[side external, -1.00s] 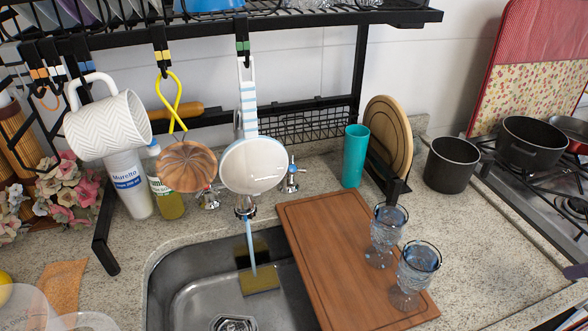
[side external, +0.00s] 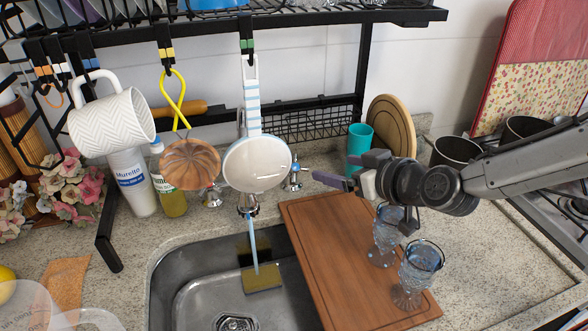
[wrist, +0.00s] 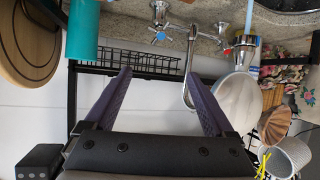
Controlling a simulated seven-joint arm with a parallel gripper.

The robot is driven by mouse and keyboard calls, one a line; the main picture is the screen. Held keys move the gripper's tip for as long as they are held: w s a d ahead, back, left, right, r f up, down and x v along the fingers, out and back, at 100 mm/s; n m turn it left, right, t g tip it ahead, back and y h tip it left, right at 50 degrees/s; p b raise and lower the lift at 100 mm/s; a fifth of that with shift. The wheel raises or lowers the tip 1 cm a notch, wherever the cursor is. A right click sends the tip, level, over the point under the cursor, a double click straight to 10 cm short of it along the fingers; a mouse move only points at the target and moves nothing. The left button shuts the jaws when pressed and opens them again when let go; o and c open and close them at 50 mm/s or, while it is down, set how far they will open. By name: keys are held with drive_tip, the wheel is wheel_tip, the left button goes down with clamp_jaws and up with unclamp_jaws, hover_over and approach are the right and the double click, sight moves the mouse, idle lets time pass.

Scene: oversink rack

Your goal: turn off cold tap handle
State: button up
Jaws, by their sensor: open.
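The cold tap handle (side external: 294,177) is a chrome tap with a blue mark, right of the white hanging pan. In the wrist view, which is upside down, the handle (wrist: 159,30) shows at the top, beyond my fingertips. My gripper (side external: 340,167) is open and empty, with purple fingers, to the right of the handle and apart from it. Both fingers (wrist: 158,78) show in the wrist view with a clear gap between them. A stream of water (side external: 253,243) runs from the faucet (side external: 247,206) into the sink (side external: 190,270). The hot tap handle (side external: 211,195) stands farther left.
The white pan (side external: 257,164) hangs in front of the faucet. A teal cup (side external: 358,140) and round board (side external: 392,125) stand behind my gripper. Two glasses (side external: 386,236) stand on the wooden cutting board (side external: 330,240) below my arm. The black rack (side external: 320,105) spans the back.

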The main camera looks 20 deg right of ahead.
drive_tip(key=t+h, duration=0.1)
drive_tip(key=h, duration=0.1)
approach(292, 169)
drive_tip(key=x, duration=0.9)
drive_tip(key=c, duration=1.3)
